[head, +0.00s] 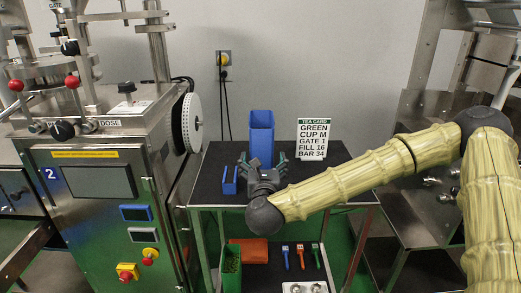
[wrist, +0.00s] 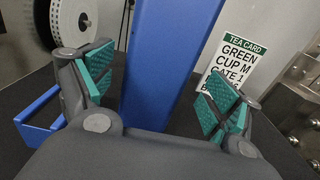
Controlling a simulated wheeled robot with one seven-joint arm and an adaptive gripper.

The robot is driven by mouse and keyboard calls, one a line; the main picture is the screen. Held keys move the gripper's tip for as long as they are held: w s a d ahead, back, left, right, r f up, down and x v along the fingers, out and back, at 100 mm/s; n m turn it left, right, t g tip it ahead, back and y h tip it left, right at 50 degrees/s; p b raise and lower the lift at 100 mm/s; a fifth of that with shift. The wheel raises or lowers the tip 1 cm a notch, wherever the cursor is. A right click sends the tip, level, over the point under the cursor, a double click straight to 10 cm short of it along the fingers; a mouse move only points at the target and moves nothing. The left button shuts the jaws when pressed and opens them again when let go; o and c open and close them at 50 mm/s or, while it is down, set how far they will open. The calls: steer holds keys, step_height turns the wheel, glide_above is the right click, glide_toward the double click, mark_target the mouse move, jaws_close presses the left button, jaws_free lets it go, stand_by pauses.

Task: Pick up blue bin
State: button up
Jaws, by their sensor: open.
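The blue bin (head: 262,135) is a tall, upright blue container on the dark top of a small table (head: 308,190). In the wrist view the bin (wrist: 168,70) rises straight ahead, beyond and between my fingers. My gripper (head: 265,165) is open in front of the bin's lower part. In the wrist view my gripper (wrist: 160,90) has its green-padded fingers spread wide, one to each side of the bin. I see no clear contact. My gripper hides the bin's lower front in the head view.
A small blue holder (head: 229,184) sits left of my gripper. A tea card (head: 312,139) stands right of the bin. A steel machine (head: 105,170) with a white dial stands close on the left. A lower shelf holds colored tools and an orange item (head: 252,250).

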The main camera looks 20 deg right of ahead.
steer(key=shift+w+d+f, duration=0.15)
steer(key=shift+w+d, duration=0.05)
steer(key=shift+w, duration=0.65)
steer(key=shift+r+p+x, duration=0.15)
steer(key=shift+p+x, duration=0.05)
steer(key=shift+x, duration=1)
steer(key=shift+r+p+x, duration=0.15)
steer(key=shift+p+x, duration=0.05)
steer(key=shift+x, duration=1)
steer(key=c, duration=1.4)
